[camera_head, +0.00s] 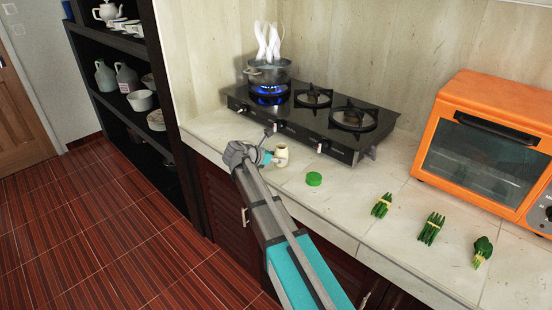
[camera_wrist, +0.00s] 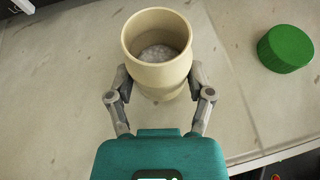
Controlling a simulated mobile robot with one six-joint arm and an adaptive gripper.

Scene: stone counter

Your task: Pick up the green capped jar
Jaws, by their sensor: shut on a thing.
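A cream jar (camera_head: 281,152) stands open at the top on the stone counter, in front of the stove. In the wrist view the jar (camera_wrist: 158,75) has greyish contents inside. A round green lid (camera_head: 314,179) lies apart on the counter, to the right of the jar; it also shows in the wrist view (camera_wrist: 285,48). My gripper (camera_head: 270,158) reaches the jar from the left. In the wrist view my gripper (camera_wrist: 160,90) has a finger on each side of the jar and is shut on it. I cannot tell whether the jar is lifted.
A black stove (camera_head: 312,120) with a steaming pot (camera_head: 268,74) over a blue flame stands behind the jar. Green vegetable bundles (camera_head: 432,228) and an orange oven (camera_head: 490,92) are to the right. The counter's front edge is close to my arm.

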